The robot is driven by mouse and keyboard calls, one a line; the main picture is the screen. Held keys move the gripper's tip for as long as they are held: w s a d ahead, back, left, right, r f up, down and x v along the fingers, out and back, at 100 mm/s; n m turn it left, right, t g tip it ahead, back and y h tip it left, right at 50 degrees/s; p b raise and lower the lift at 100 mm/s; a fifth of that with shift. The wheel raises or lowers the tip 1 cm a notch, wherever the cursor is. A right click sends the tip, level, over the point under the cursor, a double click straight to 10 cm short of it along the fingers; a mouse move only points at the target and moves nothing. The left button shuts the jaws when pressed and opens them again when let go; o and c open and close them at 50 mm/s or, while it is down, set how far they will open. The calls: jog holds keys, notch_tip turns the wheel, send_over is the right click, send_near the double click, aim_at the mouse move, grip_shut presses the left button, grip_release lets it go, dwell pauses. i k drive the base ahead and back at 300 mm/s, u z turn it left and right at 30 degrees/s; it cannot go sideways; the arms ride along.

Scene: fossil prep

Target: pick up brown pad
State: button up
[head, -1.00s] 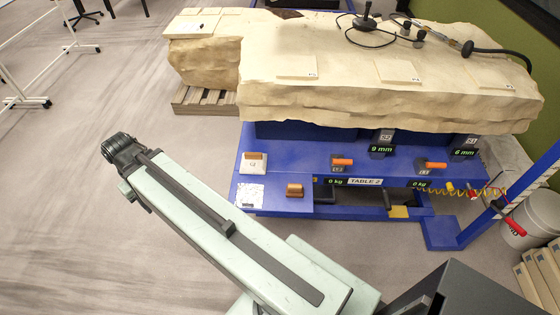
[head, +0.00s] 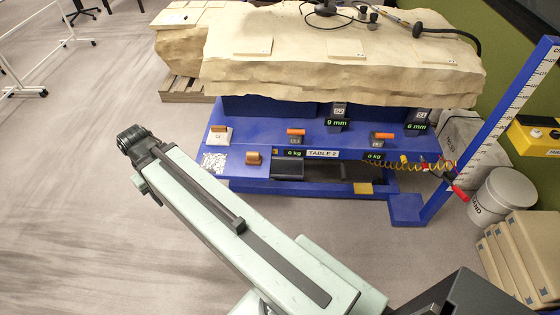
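A small brown block (head: 253,158) sits on the front edge of the blue table (head: 330,168), beside a white speckled square. A second brown block (head: 219,129) lies on a white plate behind it, at the table's left end. I cannot tell from this view which one is the brown pad. My pale green arm reaches up and left across the floor, with its dark joint left of the table. My gripper is not visible; nothing of its fingers shows, and the arm is apart from both blocks.
A large pale rock slab (head: 340,65) stands on the table's back. Orange-handled tools (head: 296,135) lie on the blue top. A blue post (head: 500,125), a white bin (head: 495,195) and beige boxes (head: 520,255) stand at right.

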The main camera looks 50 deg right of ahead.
aim_at(253, 158)
jog(key=u, duration=0.2)
jog(key=i, duration=0.75)
jog(key=z, duration=0.2)
jog(key=k, duration=0.8)
jog(key=u, duration=0.15)
jog(key=i, duration=0.95)
jog(key=z, duration=0.05)
